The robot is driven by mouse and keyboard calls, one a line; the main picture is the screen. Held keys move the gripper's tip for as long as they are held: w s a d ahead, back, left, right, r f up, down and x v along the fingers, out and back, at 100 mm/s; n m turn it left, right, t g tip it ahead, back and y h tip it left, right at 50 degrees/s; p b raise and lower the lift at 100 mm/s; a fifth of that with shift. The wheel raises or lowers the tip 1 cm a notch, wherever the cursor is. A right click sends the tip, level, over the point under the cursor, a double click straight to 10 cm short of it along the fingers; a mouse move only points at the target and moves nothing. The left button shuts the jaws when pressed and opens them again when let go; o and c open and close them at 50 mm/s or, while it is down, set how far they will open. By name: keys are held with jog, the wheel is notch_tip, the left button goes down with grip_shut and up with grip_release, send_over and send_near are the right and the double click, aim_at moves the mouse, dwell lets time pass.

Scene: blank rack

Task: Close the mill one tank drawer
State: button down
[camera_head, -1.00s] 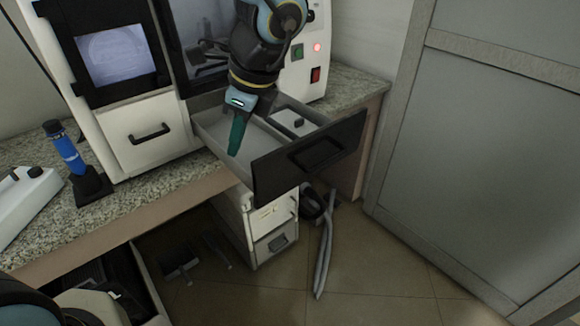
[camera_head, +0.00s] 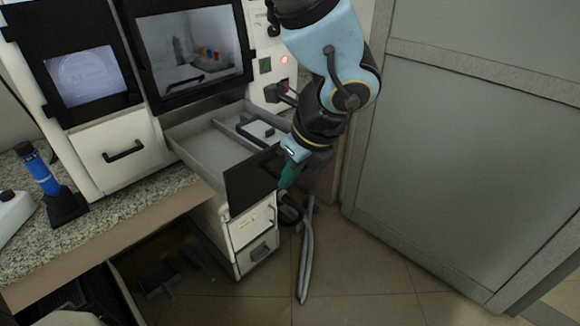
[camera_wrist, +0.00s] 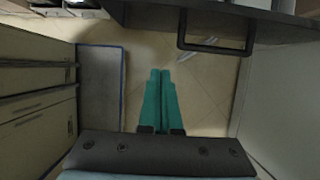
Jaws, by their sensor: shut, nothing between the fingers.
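The mill's tank drawer (camera_head: 200,147) is pulled out under the machine's window in the head view. It is a grey tray with a divider and a lidded part, and a dark front panel (camera_head: 245,186). In the wrist view the dark front (camera_wrist: 150,18) and its bar handle (camera_wrist: 216,48) cross the top. My gripper (camera_head: 284,186) is shut and empty, its teal fingers pointing down by the right end of the panel, on its outer side. The fingers also show in the wrist view (camera_wrist: 160,72), below the panel and left of the handle. My wrist hides the panel's right end in the head view.
A closed white drawer (camera_head: 123,150) sits left of the open one. A grey panelled wall or door (camera_head: 460,170) bounds the right side. A blue-handled tool (camera_head: 40,172) stands on the counter.

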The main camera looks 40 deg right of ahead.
aim_at(266, 181)
jog(key=shift+w+f+p, duration=0.45)
jog(key=shift+w+f, duration=0.8)
jog(key=shift+w, duration=0.3)
jog(key=shift+w+f+p, duration=0.4)
jog(key=shift+w+f, duration=0.85)
jog(key=shift+w, duration=0.3)
jog(key=shift+w, duration=0.1)
